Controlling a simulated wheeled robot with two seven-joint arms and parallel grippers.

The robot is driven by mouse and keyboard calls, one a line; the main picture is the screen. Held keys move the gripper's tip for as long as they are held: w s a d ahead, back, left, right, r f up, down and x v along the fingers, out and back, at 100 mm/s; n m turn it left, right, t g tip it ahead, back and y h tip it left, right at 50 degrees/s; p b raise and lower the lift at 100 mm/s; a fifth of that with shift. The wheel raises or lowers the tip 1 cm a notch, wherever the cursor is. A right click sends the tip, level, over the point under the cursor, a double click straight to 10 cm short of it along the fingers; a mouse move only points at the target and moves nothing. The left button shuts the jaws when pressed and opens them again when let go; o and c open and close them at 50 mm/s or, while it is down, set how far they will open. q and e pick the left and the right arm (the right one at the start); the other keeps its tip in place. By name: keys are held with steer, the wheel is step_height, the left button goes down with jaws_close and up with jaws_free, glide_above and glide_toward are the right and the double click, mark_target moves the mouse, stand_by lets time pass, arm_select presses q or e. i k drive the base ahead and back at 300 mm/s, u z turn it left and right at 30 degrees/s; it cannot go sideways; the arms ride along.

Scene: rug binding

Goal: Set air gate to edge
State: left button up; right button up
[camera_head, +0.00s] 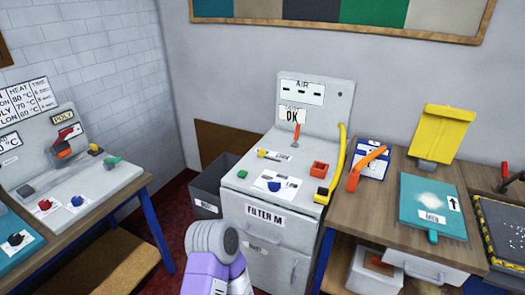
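The air panel (303,92) is a pale plate with dark slots under the word AIR, on the upright back of a grey cabinet (262,190). Below it is a white tag reading OK (292,114). A small orange-red lever (296,133) stands upright under the tag; it may be the air gate, but its position marks are too small to read. One of my purple and grey arm parts shows at the bottom middle, in front of the cabinet. No gripper fingers show in this view.
A yellow hose (341,155) runs down the cabinet's right side. Benches flank the cabinet; the right one holds a teal pad (415,200).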

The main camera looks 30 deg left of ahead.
mark_target(261, 152)
steer(key=k, duration=0.5)
steer(key=u, duration=2.1)
steer(key=i, duration=1.55)
steer(key=z, duration=2.55)
